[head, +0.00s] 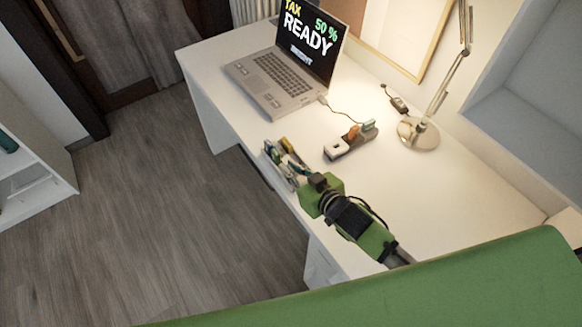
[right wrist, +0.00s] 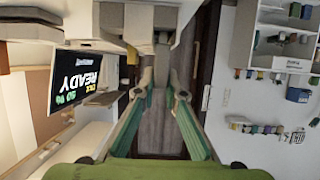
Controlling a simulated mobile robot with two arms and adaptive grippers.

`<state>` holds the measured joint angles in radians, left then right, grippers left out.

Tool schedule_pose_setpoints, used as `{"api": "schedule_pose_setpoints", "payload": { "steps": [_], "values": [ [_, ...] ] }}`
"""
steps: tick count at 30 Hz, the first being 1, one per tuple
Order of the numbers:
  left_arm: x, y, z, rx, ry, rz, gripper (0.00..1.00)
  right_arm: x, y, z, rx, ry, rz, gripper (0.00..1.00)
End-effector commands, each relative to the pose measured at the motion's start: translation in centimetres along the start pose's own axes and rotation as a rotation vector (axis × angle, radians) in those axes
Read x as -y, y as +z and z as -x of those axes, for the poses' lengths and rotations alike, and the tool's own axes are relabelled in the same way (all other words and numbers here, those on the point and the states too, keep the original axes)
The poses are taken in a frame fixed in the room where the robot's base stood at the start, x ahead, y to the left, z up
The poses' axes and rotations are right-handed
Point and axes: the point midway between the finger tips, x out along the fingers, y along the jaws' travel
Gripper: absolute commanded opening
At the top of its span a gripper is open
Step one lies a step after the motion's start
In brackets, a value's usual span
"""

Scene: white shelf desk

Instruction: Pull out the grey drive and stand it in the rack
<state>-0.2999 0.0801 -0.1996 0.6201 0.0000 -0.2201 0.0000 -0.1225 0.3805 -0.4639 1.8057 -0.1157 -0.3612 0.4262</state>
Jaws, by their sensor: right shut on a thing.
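My right gripper (head: 300,176) is at the front edge of the desk, right by the rack (head: 270,152). My left gripper is out of view.
An open laptop (head: 272,82) stands at the back left, with a cable running towards the hub. A desk lamp (head: 418,134) stands at the back right. The white desk top (head: 400,185) is clear right of the hub. Open floor lies left of the desk.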

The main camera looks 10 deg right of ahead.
Motion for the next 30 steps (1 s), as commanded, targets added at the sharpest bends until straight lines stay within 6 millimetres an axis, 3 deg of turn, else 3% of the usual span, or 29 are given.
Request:
{"api": "schedule_pose_setpoints", "payload": {
  "steps": [14,15,16,26,30],
  "values": [
    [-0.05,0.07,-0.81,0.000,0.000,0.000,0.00,0.00,1.21,-0.48,0.000,0.000,-0.001,0.00],
    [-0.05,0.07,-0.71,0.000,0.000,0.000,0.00,0.00,1.08,-0.44,0.000,0.000,-0.001,0.21],
    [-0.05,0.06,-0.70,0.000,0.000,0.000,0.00,0.00,1.07,-0.43,0.000,0.000,-0.001,0.29],
    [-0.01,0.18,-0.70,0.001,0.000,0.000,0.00,0.00,1.08,-0.40,0.000,0.000,0.000,0.30],
    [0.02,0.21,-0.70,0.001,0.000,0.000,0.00,0.00,1.17,0.50,0.001,0.000,-0.001,0.30]
  ]
}}
